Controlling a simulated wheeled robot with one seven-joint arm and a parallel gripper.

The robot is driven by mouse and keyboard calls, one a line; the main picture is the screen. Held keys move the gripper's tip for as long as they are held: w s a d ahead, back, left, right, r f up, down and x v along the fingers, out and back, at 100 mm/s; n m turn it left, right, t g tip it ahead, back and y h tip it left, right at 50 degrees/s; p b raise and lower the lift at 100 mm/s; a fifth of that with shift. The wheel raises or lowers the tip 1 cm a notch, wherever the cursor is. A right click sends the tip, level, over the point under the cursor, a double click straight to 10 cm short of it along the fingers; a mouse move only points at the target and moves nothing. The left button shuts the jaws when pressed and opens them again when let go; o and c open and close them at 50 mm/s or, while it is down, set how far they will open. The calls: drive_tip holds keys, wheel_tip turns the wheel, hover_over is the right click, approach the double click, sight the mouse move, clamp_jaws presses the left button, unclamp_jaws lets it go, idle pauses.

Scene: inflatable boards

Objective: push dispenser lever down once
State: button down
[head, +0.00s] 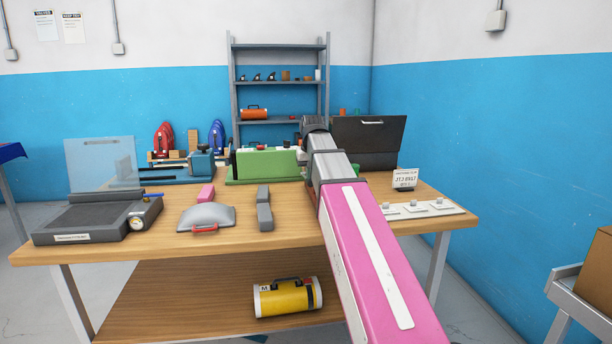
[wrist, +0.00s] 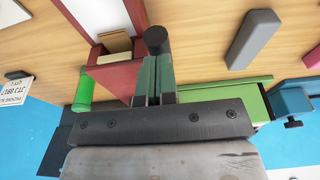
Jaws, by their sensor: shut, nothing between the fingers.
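In the wrist view, a dark red and white dispenser-like unit (wrist: 108,70) with a brown cardboard piece (wrist: 113,45) in it stands left of my gripper (wrist: 157,62). A round black knob (wrist: 155,38), apparently the lever's end, shows right at my fingertips. I cannot tell whether they touch it, and any lever rod is hidden. My gripper is shut, its two greenish fingers side by side with nothing between them. In the head view, my pink and grey arm reaches over the table and hides my fingers and most of the unit.
A green machine (head: 265,165) stands left of my arm, a black open-lidded case (head: 368,140) behind right.

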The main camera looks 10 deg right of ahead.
drive_tip(key=shift+f, duration=4.05)
drive_tip(key=shift+r, duration=0.1)
drive_tip(key=shift+r, duration=6.65)
